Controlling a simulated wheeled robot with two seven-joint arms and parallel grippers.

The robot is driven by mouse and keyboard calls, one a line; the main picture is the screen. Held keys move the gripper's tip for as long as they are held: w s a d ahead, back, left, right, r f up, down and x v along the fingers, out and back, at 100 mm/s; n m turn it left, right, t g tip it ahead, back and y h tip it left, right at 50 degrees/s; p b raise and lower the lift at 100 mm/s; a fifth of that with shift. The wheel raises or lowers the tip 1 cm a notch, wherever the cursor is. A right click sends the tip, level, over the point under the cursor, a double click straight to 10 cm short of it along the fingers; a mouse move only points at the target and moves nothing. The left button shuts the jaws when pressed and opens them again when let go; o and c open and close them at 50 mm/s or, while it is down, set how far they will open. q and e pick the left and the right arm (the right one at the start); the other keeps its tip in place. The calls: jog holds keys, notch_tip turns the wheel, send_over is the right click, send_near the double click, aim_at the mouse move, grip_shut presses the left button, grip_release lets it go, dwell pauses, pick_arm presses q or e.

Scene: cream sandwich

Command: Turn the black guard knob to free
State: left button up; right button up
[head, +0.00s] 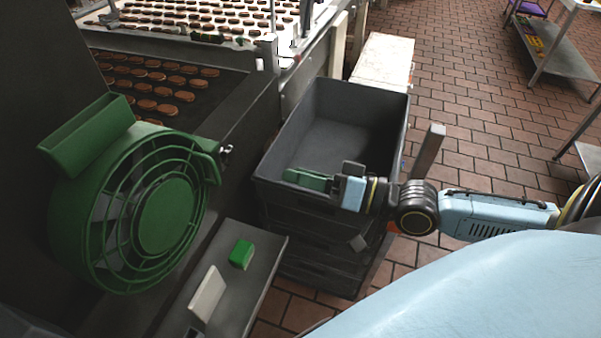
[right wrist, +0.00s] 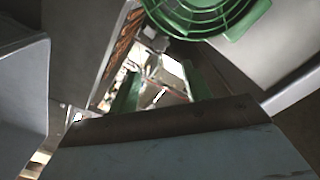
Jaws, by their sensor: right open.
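The green fan (head: 165,215) with its round wire guard stands at the left in the head view. A small dark knob with a bright metal part (head: 226,149) sits at the guard's upper right edge; its turn position is too small to tell. My right gripper (head: 305,180) is to the right of the knob and lower in the picture, over the near end of the grey crate, apart from the fan. Its green fingers are open and empty in the right wrist view (right wrist: 163,88). There the guard (right wrist: 205,15) shows at the top; I cannot make out the knob. My left gripper is not in view.
A stack of dark grey crates (head: 278,205), the top one empty, stands below my right gripper. A grey shelf (head: 250,290) holds a green block (head: 241,254) and a cream slab (head: 207,293). Conveyors with many biscuits (head: 160,85) run behind.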

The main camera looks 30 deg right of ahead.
aim_at(232, 157)
jog(key=n+p, duration=0.1)
jog(key=r+n+p, duration=0.1)
jog(key=p, duration=0.1)
jog(key=d+n+p, duration=0.1)
jog(key=n+p, duration=0.1)
jog(key=shift+w+r+t, duration=0.2)
jog(key=shift+w+t, duration=0.1)
jog(key=shift+c, duration=0.3)
jog(key=w+a+n+p, duration=0.2)
jog(key=w+a, duration=0.1)
jog(key=w+a+n+p, duration=0.2)
jog(key=w+a, duration=0.1)
jog(key=w+a+f+n+p, duration=0.1)
jog(key=w+a+n+p, duration=0.1)
jog(key=w+a, duration=0.1)
jog(key=shift+w+f+n, duration=0.1)
jog(key=shift+w+n, duration=0.15)
jog(key=shift+n, duration=0.15)
